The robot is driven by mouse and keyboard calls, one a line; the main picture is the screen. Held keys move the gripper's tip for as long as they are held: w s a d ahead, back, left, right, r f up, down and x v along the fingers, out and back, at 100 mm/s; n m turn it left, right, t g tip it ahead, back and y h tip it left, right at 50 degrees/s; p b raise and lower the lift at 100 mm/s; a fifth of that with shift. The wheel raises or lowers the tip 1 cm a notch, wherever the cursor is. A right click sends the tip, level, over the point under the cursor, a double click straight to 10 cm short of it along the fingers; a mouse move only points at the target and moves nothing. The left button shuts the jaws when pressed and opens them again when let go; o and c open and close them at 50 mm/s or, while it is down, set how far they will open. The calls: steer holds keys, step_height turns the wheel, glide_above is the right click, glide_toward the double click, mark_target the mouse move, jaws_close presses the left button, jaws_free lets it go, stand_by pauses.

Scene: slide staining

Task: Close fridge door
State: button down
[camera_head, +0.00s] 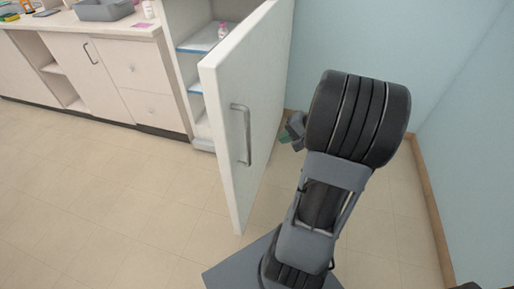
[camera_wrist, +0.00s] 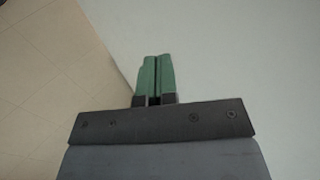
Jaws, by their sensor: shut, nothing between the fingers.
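The fridge door (camera_head: 262,85) is a white panel standing wide open in the head view. My gripper (camera_head: 285,137) is to the right of the door's handle side, partly hidden behind my arm. In the wrist view its green fingers (camera_wrist: 154,78) are together and hold nothing. A pale flat surface lies beyond them; I cannot tell if it is the door or the wall, or if they touch it.
A small bottle (camera_head: 222,31) stands on a fridge shelf. A counter with cabinets (camera_head: 105,70) runs to the left, with a grey tray (camera_head: 103,10) on it. Blue walls (camera_head: 440,50) close off the right side. The tiled floor (camera_head: 110,190) at left is clear.

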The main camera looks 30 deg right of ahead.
steer(key=w+a+f+b, duration=0.2)
steer(key=w+a+f, duration=0.4)
steer(key=w+a, duration=0.1)
steer(key=shift+w+a+f, duration=0.15)
steer(key=shift+w+a, duration=0.2)
steer(key=shift+w, duration=0.5)
